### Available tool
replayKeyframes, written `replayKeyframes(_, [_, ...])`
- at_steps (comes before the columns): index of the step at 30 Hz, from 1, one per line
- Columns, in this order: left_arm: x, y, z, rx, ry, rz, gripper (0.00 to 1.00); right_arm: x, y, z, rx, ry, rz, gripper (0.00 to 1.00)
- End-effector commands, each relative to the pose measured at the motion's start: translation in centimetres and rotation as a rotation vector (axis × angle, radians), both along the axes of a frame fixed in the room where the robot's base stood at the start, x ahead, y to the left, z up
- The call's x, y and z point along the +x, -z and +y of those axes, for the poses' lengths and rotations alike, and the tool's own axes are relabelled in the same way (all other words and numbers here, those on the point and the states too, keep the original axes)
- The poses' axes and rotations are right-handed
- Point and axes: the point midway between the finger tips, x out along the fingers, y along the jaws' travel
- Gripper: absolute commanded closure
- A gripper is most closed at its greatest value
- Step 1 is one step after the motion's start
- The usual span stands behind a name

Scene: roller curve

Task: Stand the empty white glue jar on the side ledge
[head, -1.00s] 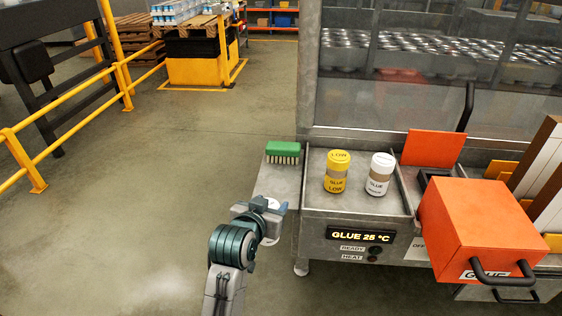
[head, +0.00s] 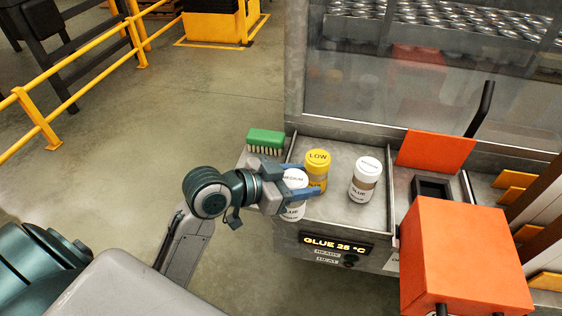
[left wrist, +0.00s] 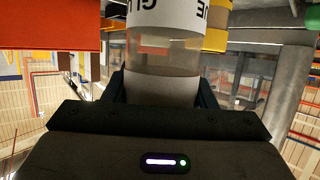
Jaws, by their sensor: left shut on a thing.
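My left gripper (head: 306,181) is shut on a white glue jar (head: 293,209), which stands roughly upright at the tray's left wall. The jar's lid reads "MEDIUM". In the left wrist view the jar (left wrist: 163,57) fills the space between the fingers, and its clear band looks empty. The grey side ledge (head: 243,159) lies left of the tray, partly hidden by my arm and the brush. I cannot tell whether the jar touches anything below. My right gripper is out of view.
A green brush (head: 266,140) lies on the ledge's far part. A yellow "LOW" jar (head: 318,158) and another white jar (head: 366,180) stand in the grey tray (head: 345,220). An orange box (head: 465,255) with a raised orange lid (head: 436,150) is to the right.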

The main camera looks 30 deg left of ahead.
Motion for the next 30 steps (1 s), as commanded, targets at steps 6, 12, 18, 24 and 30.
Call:
replayKeyframes(6, [-0.5, 0.0, 0.6, 0.009, 0.048, 0.004, 0.71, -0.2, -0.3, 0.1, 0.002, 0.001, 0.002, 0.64])
replayKeyframes(12, [0.5, 0.1, 2.8, 0.010, 0.045, 0.006, 0.71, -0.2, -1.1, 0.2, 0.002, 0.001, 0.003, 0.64])
replayKeyframes(18, [1.8, 0.3, 5.4, 0.009, 0.044, 0.007, 0.71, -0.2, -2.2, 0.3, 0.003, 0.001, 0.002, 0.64])
replayKeyframes(24, [3.4, 0.6, 8.9, 0.009, 0.043, 0.007, 0.71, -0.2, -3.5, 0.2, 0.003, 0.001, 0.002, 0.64])
replayKeyframes(30, [5.1, 1.0, 12.4, 0.004, 0.041, 0.006, 0.71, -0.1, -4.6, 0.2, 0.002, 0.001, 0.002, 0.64])
